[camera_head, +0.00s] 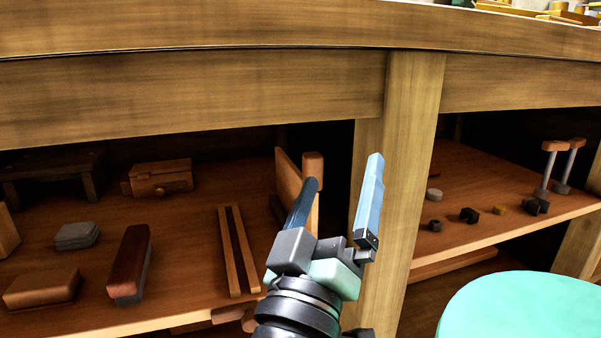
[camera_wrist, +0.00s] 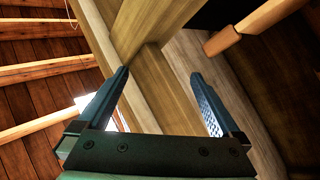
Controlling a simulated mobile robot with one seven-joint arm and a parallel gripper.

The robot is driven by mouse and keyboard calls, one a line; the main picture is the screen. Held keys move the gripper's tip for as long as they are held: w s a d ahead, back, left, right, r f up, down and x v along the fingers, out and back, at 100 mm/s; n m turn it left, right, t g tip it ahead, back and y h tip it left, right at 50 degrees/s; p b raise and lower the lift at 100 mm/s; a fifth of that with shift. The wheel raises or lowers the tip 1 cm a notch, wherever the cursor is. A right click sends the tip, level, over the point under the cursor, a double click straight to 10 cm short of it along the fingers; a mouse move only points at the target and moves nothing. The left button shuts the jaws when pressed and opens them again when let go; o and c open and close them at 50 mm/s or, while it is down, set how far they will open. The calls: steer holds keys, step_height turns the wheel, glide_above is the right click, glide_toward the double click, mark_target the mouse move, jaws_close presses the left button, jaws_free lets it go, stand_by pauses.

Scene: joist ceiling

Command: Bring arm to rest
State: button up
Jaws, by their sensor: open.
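My gripper (camera_head: 338,195) points upward in front of the wooden post (camera_head: 402,150) of a workbench. Its two fingers are spread apart with nothing between them. In the wrist view my gripper (camera_wrist: 165,95) also shows open, with the bench's wooden beams (camera_wrist: 150,60) behind the gap. Most of my arm below the wrist is out of view in the head view.
Left shelf holds two parallel wooden strips (camera_head: 240,250), a dark red block (camera_head: 130,262), a small wooden box (camera_head: 160,177) and other blocks. Right shelf holds two upright clamp-like pieces (camera_head: 553,165) and small parts. A turquoise round top (camera_head: 530,308) stands lower right.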

steer(key=s+a+r+m+t+y, duration=0.2)
steer(key=s+r+t+y, duration=0.15)
steer(key=s+r, duration=0.4)
steer(key=s+a+r+m+t+y, duration=0.15)
steer(key=s+r+y, duration=0.25)
steer(key=r, duration=0.6)
step_height(320, 180, up, 64)
steer(key=p, duration=6.4)
steer(key=shift+a+f+n+t, duration=0.15)
steer(key=shift+a+n+t, duration=0.15)
steer(key=shift+n+t, duration=0.1)
